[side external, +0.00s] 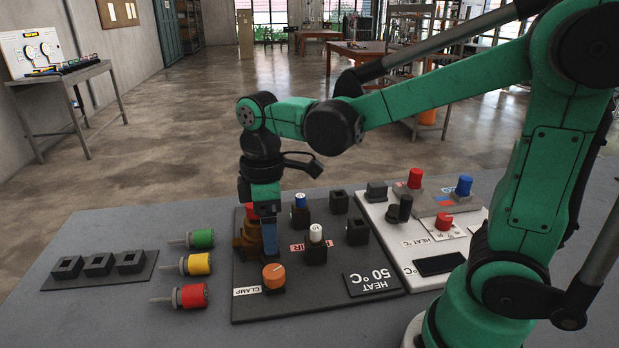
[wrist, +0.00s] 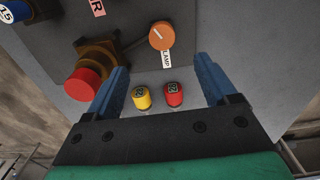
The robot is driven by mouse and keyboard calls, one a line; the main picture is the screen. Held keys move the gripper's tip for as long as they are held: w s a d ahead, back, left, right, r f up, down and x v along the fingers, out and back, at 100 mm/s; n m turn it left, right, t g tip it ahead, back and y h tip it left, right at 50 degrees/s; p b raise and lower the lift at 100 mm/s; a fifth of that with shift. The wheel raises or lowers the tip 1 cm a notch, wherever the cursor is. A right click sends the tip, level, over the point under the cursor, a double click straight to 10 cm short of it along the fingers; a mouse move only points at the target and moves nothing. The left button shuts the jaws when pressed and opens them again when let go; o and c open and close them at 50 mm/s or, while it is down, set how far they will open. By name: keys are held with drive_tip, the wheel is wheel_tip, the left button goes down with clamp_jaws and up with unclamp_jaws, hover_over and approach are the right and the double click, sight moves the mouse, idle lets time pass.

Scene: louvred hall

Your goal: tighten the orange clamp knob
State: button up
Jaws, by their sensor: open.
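The orange clamp knob (side external: 273,276) sits at the near left of the dark panel (side external: 330,304), beside a white CLAMP label. In the wrist view the orange knob (wrist: 162,36) shows a pale pointer line on its top. My gripper (side external: 269,248) is open and points down, just behind the knob in the side view. In the wrist view my gripper (wrist: 162,66) has its blue fingers wide apart. The knob lies ahead of the fingertips, roughly centred across the gap, and nothing is gripped.
A red mushroom button on a brass base (wrist: 82,84) stands close outside the left finger. Green (side external: 202,238), yellow (side external: 196,263) and red (side external: 191,296) plugs lie left of the panel. The grey tabletop before the panel is clear.

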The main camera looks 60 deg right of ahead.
sight(273, 271)
drive_tip(key=shift+s+a+f, duration=0.1)
drive_tip(key=shift+s+f, duration=0.1)
drive_tip(key=shift+f, duration=4.9)
drive_tip(key=shift+c, duration=0.2)
clamp_jaws()
